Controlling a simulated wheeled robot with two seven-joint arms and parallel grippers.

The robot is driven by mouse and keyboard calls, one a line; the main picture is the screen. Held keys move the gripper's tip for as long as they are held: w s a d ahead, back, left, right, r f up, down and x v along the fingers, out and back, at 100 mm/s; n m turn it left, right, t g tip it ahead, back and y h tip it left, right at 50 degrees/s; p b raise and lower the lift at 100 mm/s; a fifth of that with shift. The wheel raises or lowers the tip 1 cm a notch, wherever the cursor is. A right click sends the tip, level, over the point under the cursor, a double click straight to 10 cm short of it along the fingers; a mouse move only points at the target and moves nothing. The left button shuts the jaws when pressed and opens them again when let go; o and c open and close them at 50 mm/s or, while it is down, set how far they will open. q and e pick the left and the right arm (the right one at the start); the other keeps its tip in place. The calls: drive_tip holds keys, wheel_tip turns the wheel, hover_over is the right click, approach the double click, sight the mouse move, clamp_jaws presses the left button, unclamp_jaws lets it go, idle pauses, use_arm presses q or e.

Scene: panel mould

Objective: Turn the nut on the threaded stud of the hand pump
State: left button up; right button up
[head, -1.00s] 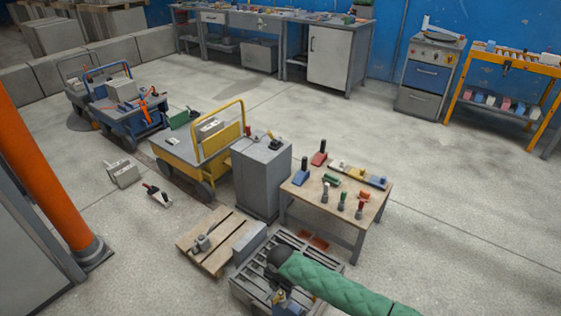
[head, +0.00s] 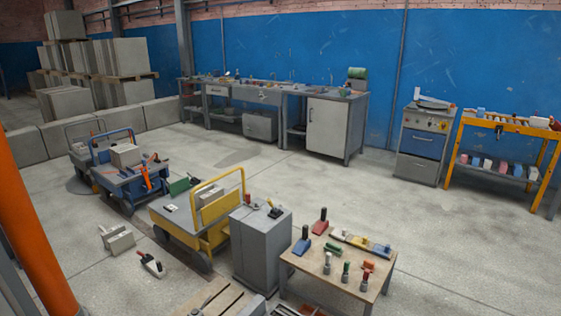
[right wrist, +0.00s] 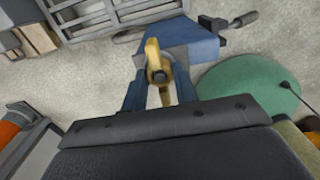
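In the right wrist view the hand pump (right wrist: 195,42) is a blue body, with a dark-gripped lever at its upper right. A brass-yellow nut (right wrist: 152,52) with a wing-like shape faces the camera, with the dark round end of the threaded stud (right wrist: 160,76) in its middle. The two blue fingers of my right gripper (right wrist: 160,86) stand apart, one on each side of the nut. I cannot tell whether they press on it. Neither gripper nor the pump shows in the head view now; my left gripper is in no view.
A green round surface (right wrist: 245,88) lies right of the pump in the right wrist view, and a grey slatted grate (right wrist: 105,15) lies above it. The head view shows a small wooden table (head: 345,279) with tools, a grey cabinet (head: 260,250) and a yellow cart (head: 205,235).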

clamp_jaws()
drive_tip(key=shift+r, duration=0.1)
drive_tip(key=m+p, duration=0.2)
drive_tip(key=p, duration=0.1)
drive_tip(key=shift+s+r, duration=0.1)
drive_tip(key=shift+m+p, duration=0.35)
drive_tip(key=shift+m, duration=0.25)
drive_tip(key=shift+f, duration=0.25)
drive_tip(key=shift+r+m+p, duration=0.3)
drive_tip(key=shift+m+p, duration=0.7)
drive_tip(key=shift+p, duration=0.1)
drive_tip(key=shift+f+m+p, duration=0.15)
drive_tip(key=shift+m+p, duration=0.35)
drive_tip(key=shift+m, duration=0.1)
drive_tip(key=shift+f+m, duration=0.15)
drive_tip(key=shift+m, duration=0.15)
